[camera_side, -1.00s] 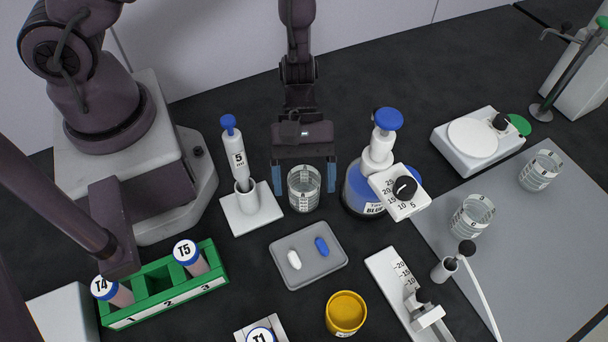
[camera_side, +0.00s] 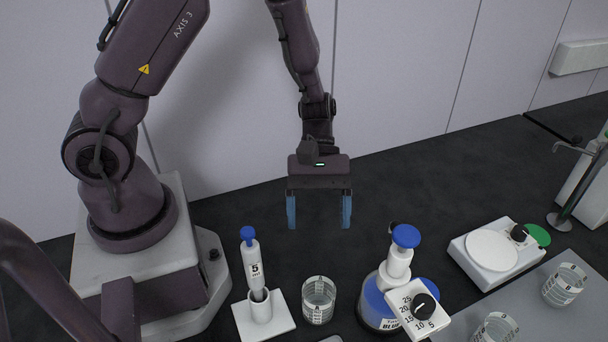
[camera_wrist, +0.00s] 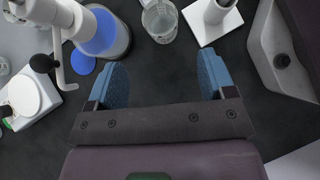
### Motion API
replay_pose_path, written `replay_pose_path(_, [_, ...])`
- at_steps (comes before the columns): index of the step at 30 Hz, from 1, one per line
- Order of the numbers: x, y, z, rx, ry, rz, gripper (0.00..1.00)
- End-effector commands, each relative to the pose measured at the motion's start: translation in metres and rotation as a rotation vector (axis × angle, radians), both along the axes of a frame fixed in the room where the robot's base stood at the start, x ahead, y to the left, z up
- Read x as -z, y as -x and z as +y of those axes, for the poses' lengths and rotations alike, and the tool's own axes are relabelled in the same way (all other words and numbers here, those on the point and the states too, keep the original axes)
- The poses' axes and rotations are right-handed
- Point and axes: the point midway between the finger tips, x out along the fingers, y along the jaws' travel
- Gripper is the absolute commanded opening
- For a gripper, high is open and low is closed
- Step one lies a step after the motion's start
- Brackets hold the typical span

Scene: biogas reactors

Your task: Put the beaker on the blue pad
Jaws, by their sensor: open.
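A clear glass beaker with graduation marks (camera_side: 319,300) stands upright on the dark bench, between the white pipette stand and the blue bottle. It also shows at the top of the wrist view (camera_wrist: 160,22). My gripper (camera_side: 319,212) is open and empty, raised above the bench behind the beaker and apart from it. In the wrist view its blue fingers (camera_wrist: 162,75) are spread, with the beaker beyond their tips. The blue pad (camera_wrist: 83,63) is a flat disc beside the bottle. In the side view it is partly hidden behind the dispenser (camera_side: 431,287).
The blue bottle with pump dispenser (camera_side: 377,302) stands right of the beaker, close to the pad. The pipette in its stand (camera_side: 263,310) is on the left. A white scale (camera_side: 492,250), a green disc (camera_side: 537,235) and two other beakers (camera_side: 565,286) are at right.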

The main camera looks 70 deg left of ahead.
Motion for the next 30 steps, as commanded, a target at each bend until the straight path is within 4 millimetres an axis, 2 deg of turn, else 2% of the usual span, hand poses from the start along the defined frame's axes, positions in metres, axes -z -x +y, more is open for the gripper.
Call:
replay_pose_path(5, [-0.014, -0.001, 0.001, 0.042, -0.004, -0.051, 0.76])
replay_pose_path(8, [-0.041, 0.0, 0.003, 0.132, -0.02, -0.158, 0.76])
replay_pose_path(14, [-0.108, 0.015, 0.016, 0.406, -0.126, -0.47, 0.76])
replay_pose_path(18, [-0.147, 0.03, 0.03, 0.6, -0.254, -0.69, 0.76])
replay_pose_path(24, [-0.193, 0.053, 0.053, 0.839, -0.502, -0.956, 0.76])
replay_pose_path(30, [-0.219, 0.068, 0.068, 0.977, -0.698, -1.093, 0.76])
